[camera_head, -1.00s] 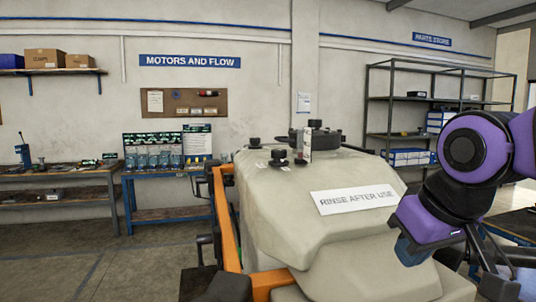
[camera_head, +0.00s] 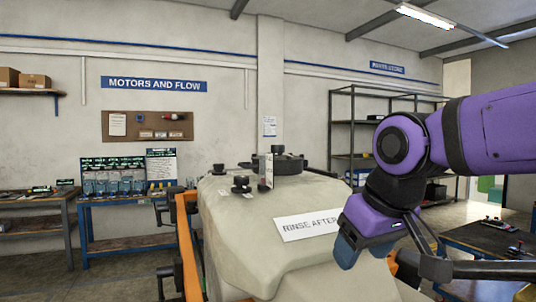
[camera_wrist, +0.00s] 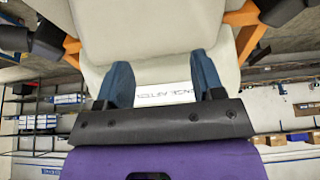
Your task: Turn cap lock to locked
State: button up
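The large dark cap (camera_head: 280,162) sits on top of the beige tank (camera_head: 268,245). A small upright pale plate (camera_head: 266,172) stands in front of the cap, and small black knobs (camera_head: 240,184) are beside it. I cannot tell which part is the cap lock or how it is set. My gripper (camera_head: 347,246) hangs in front of the tank's right side, below and right of the cap, partly over the "RINSE AFTER USE" label (camera_head: 300,226). The wrist view shows its two blue fingers (camera_wrist: 163,80) apart with nothing between them. The cap is not recognisable in the wrist view.
An orange frame (camera_head: 189,250) runs along the tank's left side. Benches (camera_head: 125,197) stand by the back wall, and a shelf rack (camera_head: 352,130) stands behind my arm. A table (camera_head: 480,240) with small items is at the right. Air above the cap is clear.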

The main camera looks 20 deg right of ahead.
jog(key=w+r+g, duration=0.1)
jog(key=w+r, duration=1)
jog(key=r, duration=0.1)
notch_tip(320, 180, up, 13)
jog(key=n+g, duration=0.2)
jog(key=g, duration=0.2)
send_over(278, 146)
jog(key=shift+w+d+f, duration=0.15)
jog(key=shift+w+d, duration=0.05)
jog(key=shift+w, duration=0.25)
jog(key=shift+w+d+f, duration=0.15)
jog(key=shift+w+d, duration=0.05)
jog(key=shift+w, duration=0.25)
jog(key=shift+f, duration=5.35)
jog(key=c, duration=0.9)
